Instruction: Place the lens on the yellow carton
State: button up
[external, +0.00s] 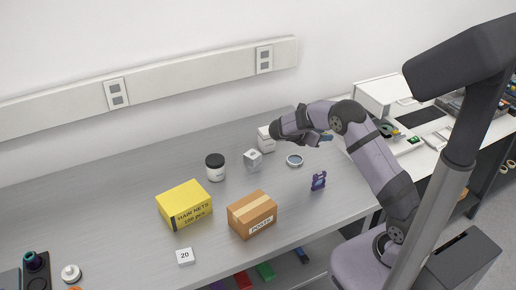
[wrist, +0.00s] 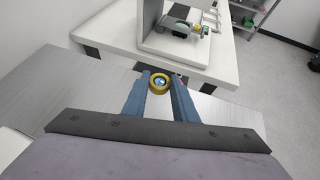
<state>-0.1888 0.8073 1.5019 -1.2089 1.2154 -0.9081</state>
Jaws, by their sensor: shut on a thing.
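My gripper (wrist: 160,80) is shut on a small round lens (wrist: 159,83) with a yellow rim and a bluish glass centre. The lens sits between the blue fingertips in the wrist view. In the external view my gripper (external: 326,138) is above the back right of the bench, pointing right; the lens cannot be made out there. The yellow carton (external: 182,199), marked HAIR NETS, stands on the bench at the left, well away from my gripper. Its top looks bare.
A brown POSTS carton (external: 252,214) stands right of the yellow one. A dark-lidded jar (external: 216,168), a pale cube (external: 253,159), a ring-shaped item (external: 294,160) and a purple item (external: 318,181) stand nearby. A block marked 20 (external: 185,256) lies in front.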

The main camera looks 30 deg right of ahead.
jog(key=w+a+n+t, duration=0.2)
jog(key=a, duration=0.7)
notch_tip(320, 180, up, 8)
jog(key=n+t+y, duration=0.7)
jog(key=n+y, duration=0.6)
jog(key=n, duration=0.2)
send_over(185, 200)
jog(key=shift+s+f+y+b, duration=0.1)
jog(key=shift+y+b, duration=0.25)
jog(key=shift+y, duration=0.05)
jog(key=shift+f+p, duration=0.7)
jog(key=shift+f, duration=4.3)
jog(key=shift+f+b, duration=0.25)
jog(key=shift+b, duration=0.05)
